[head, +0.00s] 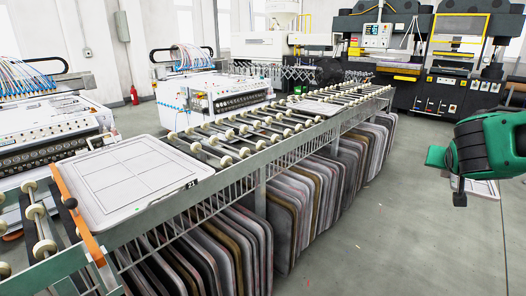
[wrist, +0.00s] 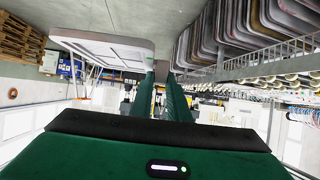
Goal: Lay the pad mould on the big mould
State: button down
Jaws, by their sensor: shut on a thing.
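The big mould, a pale square plate with a rounded rim and a cross of lines (head: 125,178), lies flat on the near left end of the roller conveyor. My gripper (wrist: 161,78), green with dark parts, is at the right edge of the head view (head: 445,160), out over the floor and well apart from the big mould.
The roller conveyor (head: 215,140) runs away to the back right, with another pale plate (head: 312,107) farther along. Many upright plates (head: 290,215) stand beneath it. An orange bar (head: 78,213) lies by the big mould. Floor (head: 400,220) between conveyor and gripper is clear.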

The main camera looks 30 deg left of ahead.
aim_at(127, 167)
jog(key=z, duration=0.05)
jog(key=i, duration=1.45)
jog(key=u, duration=2.9)
jog(key=i, duration=1)
jog(key=z, duration=0.1)
